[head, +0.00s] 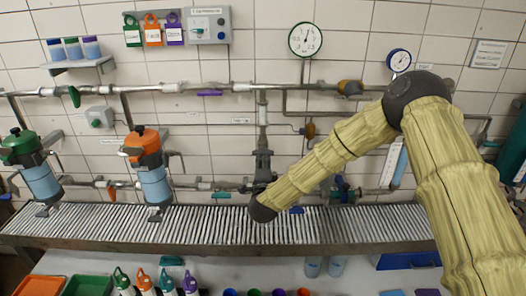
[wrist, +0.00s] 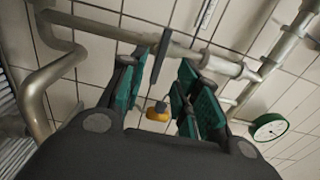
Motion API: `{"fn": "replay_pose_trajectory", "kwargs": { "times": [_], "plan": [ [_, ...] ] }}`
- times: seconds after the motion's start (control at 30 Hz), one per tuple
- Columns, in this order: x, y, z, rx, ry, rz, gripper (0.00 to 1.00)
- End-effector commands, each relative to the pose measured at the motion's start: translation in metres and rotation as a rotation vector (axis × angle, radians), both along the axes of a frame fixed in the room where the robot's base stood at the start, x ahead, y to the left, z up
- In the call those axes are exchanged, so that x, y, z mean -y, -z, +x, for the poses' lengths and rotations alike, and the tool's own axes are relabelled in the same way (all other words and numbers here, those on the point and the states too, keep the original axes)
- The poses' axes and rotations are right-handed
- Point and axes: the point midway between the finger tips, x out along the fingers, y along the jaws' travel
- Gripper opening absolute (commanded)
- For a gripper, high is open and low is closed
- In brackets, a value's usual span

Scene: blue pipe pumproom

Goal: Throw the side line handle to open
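In the wrist view, a thin dark lever handle (wrist: 161,55) stands out from a grey pipe (wrist: 100,27), between the two fingers and apart from their pads. I cannot tell for certain that it is the side line handle. My gripper (wrist: 158,72) is open, with teal pads on both fingers and nothing held. In the head view my gripper (head: 263,160) is a small dark shape in front of the vertical pipe (head: 263,115), above the slatted shelf. The lever cannot be made out there; the gripper and arm cover that area.
A green-rimmed gauge (wrist: 270,127) and a yellow-orange fitting (wrist: 157,111) are near the fingers. A bent pipe (wrist: 35,95) runs at left. Orange (head: 143,141) and green (head: 20,143) topped canisters stand left. The slatted shelf (head: 110,228) lies below the pipes.

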Motion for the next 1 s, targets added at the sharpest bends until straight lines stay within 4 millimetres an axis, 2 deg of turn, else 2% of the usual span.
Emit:
{"fn": "replay_pose_trajectory", "kwargs": {
  "times": [0.3, 0.5, 0.9, 0.93, 1.0],
  "plan": [
    [0.0, -0.003, 0.05, -0.001, 0.001, -0.003, 0.32],
    [0.0, -0.001, 0.067, -0.001, 0.0, -0.003, 0.32],
    [0.0, 0.001, 0.073, -0.002, -0.001, -0.002, 0.32],
    [0.0, 0.001, 0.073, -0.002, -0.001, -0.002, 0.3],
    [0.0, 0.001, 0.073, -0.002, -0.001, -0.002, 0.18]
  ]
}}
